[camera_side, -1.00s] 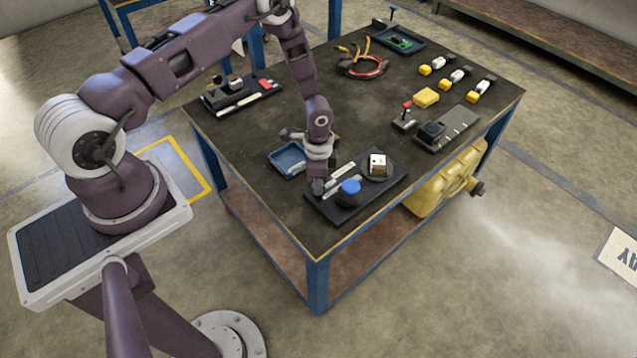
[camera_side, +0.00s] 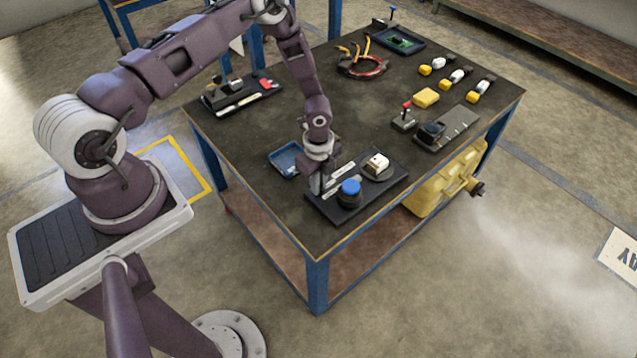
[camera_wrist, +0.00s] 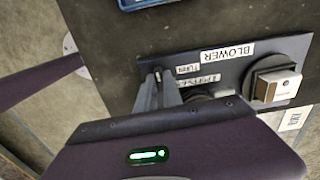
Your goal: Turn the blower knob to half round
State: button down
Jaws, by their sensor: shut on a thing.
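The dark blower plate (camera_side: 343,214) lies at the near corner of the table. In the wrist view it (camera_wrist: 225,67) bears a BLOWER label. My gripper (camera_wrist: 159,76) is shut on a small grey piece at the plate's end beside the TURN label; the piece is mostly hidden by the fingers. In the side view my gripper (camera_side: 317,187) points down just left of a blue-topped knob (camera_side: 350,188). A white-topped block (camera_side: 377,161) sits on a dark round base on the plate; it also shows in the wrist view (camera_wrist: 277,86), apart from my gripper.
A blue tray (camera_side: 285,158) lies close behind my gripper. A black stand with tools (camera_side: 238,95) is at the back left. A joystick box (camera_side: 404,120), yellow block (camera_side: 425,97) and cable coil (camera_side: 362,68) lie farther off. The middle of the table is clear.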

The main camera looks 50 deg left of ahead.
jog(key=shift+m, duration=0.3)
dwell(0.4)
jog(key=c, duration=1.5)
grip_release()
jog(key=shift+r, duration=0.1)
